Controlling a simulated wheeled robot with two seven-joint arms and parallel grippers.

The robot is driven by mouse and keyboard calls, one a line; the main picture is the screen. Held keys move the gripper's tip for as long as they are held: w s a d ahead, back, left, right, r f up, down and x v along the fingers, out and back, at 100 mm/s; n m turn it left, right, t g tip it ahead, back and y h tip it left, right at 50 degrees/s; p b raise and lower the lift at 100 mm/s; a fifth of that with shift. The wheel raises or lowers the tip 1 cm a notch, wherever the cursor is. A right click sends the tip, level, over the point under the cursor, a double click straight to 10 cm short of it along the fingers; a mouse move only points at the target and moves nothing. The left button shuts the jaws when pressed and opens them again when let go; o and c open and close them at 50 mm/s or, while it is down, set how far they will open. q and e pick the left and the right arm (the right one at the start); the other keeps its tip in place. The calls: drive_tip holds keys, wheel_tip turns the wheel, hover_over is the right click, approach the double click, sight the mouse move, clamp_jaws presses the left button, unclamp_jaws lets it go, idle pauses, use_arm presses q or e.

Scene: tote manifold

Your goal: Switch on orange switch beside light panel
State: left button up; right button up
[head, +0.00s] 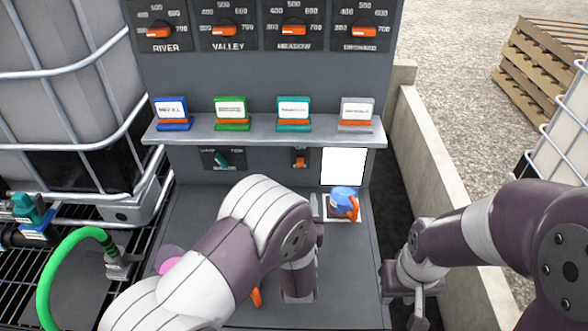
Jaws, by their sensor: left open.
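The orange switch (300,158) is small and sits on the grey panel under the shelf, left of the bright white light panel (344,166). Which way it is set is too small to tell. My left arm reaches over the lower grey surface. Its wrist hides most of my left gripper (315,207); a thin grey part shows below the switch, apart from it. The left gripper is open, and I see nothing held in it. My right gripper (406,293) is at the right, beyond the console's edge, away from the switch; its jaws are not clear.
A blue part with an orange handle (343,203) stands below the light panel. A teal switch (222,160) is further left. The shelf (265,133) with several coloured label blocks juts out above. Orange dials (294,31) line the top. A green hose (72,245) is at left.

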sight(300, 166)
use_arm(q)
drive_tip(key=w, duration=0.4)
drive_tip(key=w+p, duration=0.1)
drive_tip(key=w, duration=0.3)
drive_tip(key=w+p, duration=0.1)
drive_tip(key=w, duration=0.3)
drive_tip(key=shift+a+r, duration=0.25)
drive_tip(key=shift+w+d+f, duration=0.1)
drive_tip(key=shift+w+d, duration=0.05)
drive_tip(key=shift+w, duration=0.15)
use_arm(e)
wheel_tip(300, 166, up, 2)
drive_tip(key=shift+s+a+r, duration=0.1)
use_arm(q)
drive_tip(key=shift+c, duration=0.3)
